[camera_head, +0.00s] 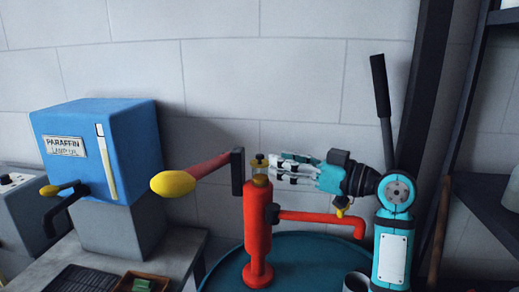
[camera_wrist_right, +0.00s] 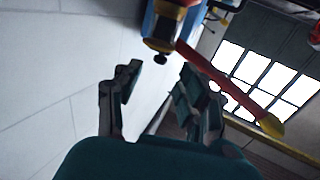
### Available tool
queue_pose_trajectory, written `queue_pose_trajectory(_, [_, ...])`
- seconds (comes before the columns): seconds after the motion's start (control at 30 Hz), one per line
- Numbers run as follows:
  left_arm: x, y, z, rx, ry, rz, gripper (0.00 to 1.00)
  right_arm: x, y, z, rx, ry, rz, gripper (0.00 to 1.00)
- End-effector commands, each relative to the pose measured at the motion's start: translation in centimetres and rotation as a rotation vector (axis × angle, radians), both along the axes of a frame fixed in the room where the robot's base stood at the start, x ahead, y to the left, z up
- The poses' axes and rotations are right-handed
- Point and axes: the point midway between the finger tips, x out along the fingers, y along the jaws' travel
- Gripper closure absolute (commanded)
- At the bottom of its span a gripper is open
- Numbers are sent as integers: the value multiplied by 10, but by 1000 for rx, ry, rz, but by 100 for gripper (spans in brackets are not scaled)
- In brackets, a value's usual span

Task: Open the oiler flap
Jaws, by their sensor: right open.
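A red hand pump (camera_head: 258,235) stands on a round dark teal drum top, with a yellow cap (camera_head: 261,181) and a red lever (camera_head: 208,167) ending in a yellow grip. A small brass fitting (camera_head: 258,161) shows just above the cap; I cannot tell whether it is the oiler flap. My right gripper (camera_head: 272,166) reaches in from the right, its fingertips close to this fitting. In the right wrist view, its two fingers (camera_wrist_right: 160,76) are apart with nothing seen between them. A yellowish part with a dark knob (camera_wrist_right: 160,45) lies ahead of them. My left gripper is not in view.
A blue paraffin box (camera_head: 125,130) with a yellow-handled tap stands at the left on a grey base. A red spout (camera_head: 325,217) passes below my right gripper. A mug (camera_head: 356,281) stands on the teal drum (camera_head: 300,250). Dark shelving (camera_head: 480,200) is at the right.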

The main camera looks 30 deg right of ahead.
Motion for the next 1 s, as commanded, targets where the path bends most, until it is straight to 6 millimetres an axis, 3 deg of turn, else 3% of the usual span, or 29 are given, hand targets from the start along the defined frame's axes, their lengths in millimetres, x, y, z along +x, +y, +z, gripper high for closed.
queue_pose_trajectory(0.1, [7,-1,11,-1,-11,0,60,22,14,3,5,2,4,60])
queue_pose_trajectory(0.3, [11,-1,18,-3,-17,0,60,47,28,2,2,1,3,60])
queue_pose_trajectory(0.73, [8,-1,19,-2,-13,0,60,57,34,0,-1,0,0,60])
queue_pose_trajectory(1.0, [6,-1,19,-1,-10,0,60,57,34,0,-1,0,-1,93])
